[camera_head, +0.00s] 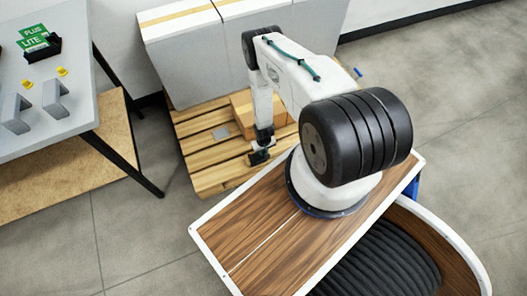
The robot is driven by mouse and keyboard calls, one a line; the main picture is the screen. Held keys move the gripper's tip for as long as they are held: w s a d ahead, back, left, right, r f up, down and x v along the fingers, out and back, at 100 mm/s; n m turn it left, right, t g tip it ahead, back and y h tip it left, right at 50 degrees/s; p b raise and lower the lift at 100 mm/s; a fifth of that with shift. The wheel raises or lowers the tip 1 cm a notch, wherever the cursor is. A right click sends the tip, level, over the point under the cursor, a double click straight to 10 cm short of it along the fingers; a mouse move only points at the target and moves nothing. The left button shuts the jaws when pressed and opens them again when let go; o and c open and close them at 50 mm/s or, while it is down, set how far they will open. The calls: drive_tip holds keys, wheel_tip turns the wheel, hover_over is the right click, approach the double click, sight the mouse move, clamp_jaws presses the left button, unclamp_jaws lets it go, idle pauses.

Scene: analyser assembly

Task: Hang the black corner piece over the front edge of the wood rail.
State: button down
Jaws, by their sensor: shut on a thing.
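My gripper (262,146) points down over the front part of the slatted wooden pallet (205,178). It is shut on a small dark piece (260,157), which looks like the black corner piece. The piece is small and dark against the gripper, so its exact shape and tilt are unclear. A light wood beam or box (243,112) lies on the pallet behind the gripper, partly hidden by my arm. I cannot tell for sure which wood part is the rail. I cannot tell whether the held piece touches the wood below it.
Large grey boxes (190,60) stand at the back of the pallet. At left, a grey table (75,110) carries a black holder with green cards (42,50), yellow pieces and grey brackets. Floor between table and pallet is clear.

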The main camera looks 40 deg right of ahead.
idle(0.3)
drive_tip(key=c, duration=1.4)
unclamp_jaws()
drive_tip(key=shift+o, duration=0.2)
drive_tip(key=shift+r, duration=3.45)
